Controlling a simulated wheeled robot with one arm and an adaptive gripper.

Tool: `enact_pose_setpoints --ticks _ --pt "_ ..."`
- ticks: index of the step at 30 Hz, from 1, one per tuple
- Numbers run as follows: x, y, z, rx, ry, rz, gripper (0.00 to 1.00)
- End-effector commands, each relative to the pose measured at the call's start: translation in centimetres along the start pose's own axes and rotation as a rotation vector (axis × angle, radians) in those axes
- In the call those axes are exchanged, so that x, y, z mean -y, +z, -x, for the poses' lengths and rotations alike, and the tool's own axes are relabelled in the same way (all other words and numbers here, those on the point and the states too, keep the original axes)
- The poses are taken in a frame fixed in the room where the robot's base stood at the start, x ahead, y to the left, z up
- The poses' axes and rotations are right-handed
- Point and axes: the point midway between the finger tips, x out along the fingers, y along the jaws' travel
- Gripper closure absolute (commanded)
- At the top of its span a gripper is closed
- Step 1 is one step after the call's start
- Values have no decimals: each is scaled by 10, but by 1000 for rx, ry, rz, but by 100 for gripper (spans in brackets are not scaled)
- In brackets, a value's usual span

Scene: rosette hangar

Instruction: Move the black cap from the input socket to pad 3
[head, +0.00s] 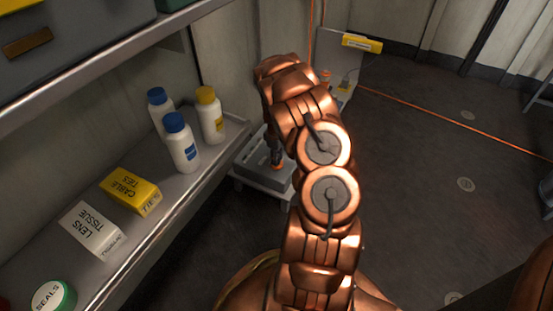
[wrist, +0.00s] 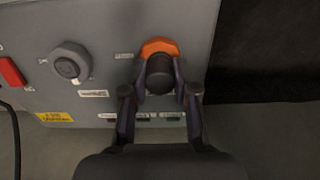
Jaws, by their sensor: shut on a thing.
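In the wrist view the black cap (wrist: 160,72) is a dark round piece in front of an orange collar (wrist: 159,46) on a grey panel (wrist: 105,25). My gripper (wrist: 161,84) is shut on the cap, with one finger on each side of it. The cap overlaps the collar in this view, and I cannot tell whether it is still seated there. The label beside the collar is too small to read. I cannot make out pad 3 in either view.
The grey panel also carries a round knob (wrist: 70,64), a red block (wrist: 11,72) and a yellow label (wrist: 58,118). In the head view a shelf (head: 190,190) with bottles and boxes stands left of my arm. Open floor (head: 420,200) lies to the right.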

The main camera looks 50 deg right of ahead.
Motion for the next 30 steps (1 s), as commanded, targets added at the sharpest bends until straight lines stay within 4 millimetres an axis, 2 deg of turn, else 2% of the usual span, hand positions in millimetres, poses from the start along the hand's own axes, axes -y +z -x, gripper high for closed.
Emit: enact_pose_setpoints --ticks 13,30 --pt "0 0 1 0 0 0 100" --pt "0 0 20 0 0 1 100"
